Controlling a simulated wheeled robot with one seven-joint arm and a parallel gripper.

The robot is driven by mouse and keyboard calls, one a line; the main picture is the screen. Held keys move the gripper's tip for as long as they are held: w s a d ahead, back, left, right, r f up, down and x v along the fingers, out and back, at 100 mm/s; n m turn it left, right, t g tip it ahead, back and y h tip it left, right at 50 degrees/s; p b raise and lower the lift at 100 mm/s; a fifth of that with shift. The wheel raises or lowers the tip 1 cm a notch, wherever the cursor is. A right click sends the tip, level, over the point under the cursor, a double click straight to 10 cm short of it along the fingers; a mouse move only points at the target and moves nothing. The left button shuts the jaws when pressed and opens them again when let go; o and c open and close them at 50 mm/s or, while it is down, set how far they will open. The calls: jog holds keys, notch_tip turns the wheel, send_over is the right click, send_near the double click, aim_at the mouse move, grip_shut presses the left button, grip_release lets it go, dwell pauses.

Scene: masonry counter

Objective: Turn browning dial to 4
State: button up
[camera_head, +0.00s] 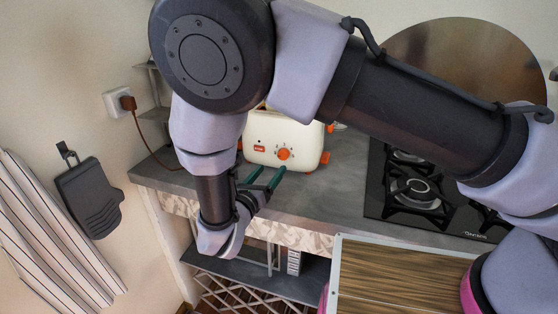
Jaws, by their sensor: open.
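A cream toaster (300,146) stands on the grey counter, partly hidden behind my arm. Its orange browning dial (284,153) is on the front face, with small marks around it that are too small to read. An orange-red badge (259,149) is left of the dial. My gripper (267,170) is open, with two dark green fingers pointing at the toaster's front, just below and left of the dial. I see nothing between the fingers. I cannot tell whether a fingertip touches the toaster.
A gas hob (412,187) is on the counter's right. A wooden board (400,280) with a pale rim is at the front right. A brown plug (128,103) sits in the wall socket, its cord running to the counter. A dark mitt (90,198) hangs left. Counter (340,195) right of the gripper is clear.

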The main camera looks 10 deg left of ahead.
aim_at(282, 156)
jog(key=w, duration=0.4)
jog(key=w+d, duration=0.1)
jog(key=w, duration=0.1)
jog(key=shift+w, duration=0.4)
jog(key=shift+d, duration=0.1)
grip_shut()
